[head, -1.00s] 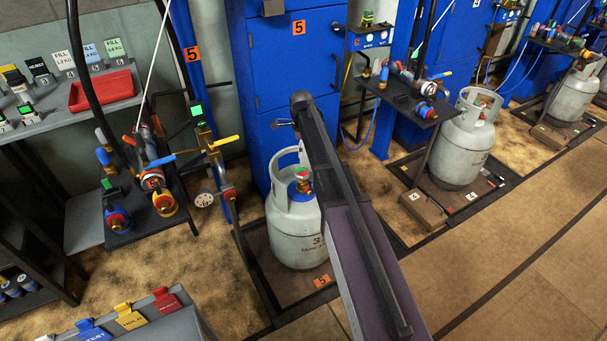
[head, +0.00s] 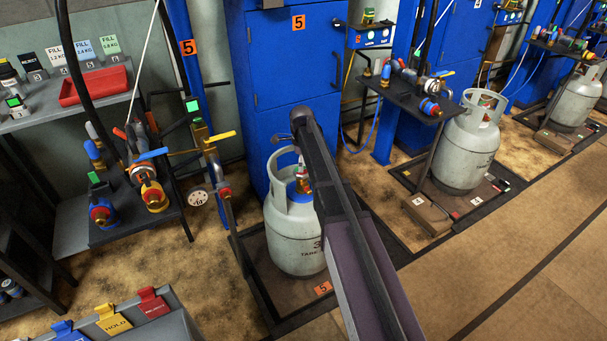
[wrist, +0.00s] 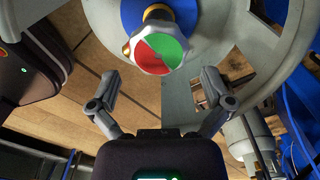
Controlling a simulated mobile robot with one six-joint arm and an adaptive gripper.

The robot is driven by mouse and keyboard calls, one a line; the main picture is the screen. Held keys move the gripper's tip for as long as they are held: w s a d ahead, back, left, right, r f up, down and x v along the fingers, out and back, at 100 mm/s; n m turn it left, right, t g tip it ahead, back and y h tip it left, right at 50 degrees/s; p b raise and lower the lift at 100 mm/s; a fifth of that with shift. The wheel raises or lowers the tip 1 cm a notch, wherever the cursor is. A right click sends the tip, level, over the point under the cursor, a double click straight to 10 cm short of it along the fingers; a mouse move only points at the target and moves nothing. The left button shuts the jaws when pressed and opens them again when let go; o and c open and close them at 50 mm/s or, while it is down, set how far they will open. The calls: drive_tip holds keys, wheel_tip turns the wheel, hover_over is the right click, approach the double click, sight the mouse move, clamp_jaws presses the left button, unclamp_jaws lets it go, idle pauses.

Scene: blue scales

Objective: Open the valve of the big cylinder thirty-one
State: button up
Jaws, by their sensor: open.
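The big grey cylinder (head: 293,240) stands upright on the scale platform marked 5 in the head view. Its printed number starts with 3; my arm hides the rest. A blue ring surrounds the valve at its top, inside the collar. In the wrist view the valve's handwheel (wrist: 160,47) has a red and green face and a pale lobed rim. My gripper (wrist: 160,80) is open and empty, its two fingers spread below and to either side of the handwheel, apart from it. In the head view my arm hides the gripper.
A blue cabinet (head: 285,65) stands behind the cylinder. A stand with hoses and valves (head: 135,205) is to its left. Another grey cylinder (head: 468,145) stands on platform 4 to the right. A grey box with coloured cards (head: 170,325) is at front left. Floor at right is clear.

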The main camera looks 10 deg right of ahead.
drive_tip(key=shift+f+b, duration=1.15)
drive_tip(key=shift+f, duration=0.3)
drive_tip(key=c, duration=0.8)
drive_tip(key=shift+d, duration=0.15)
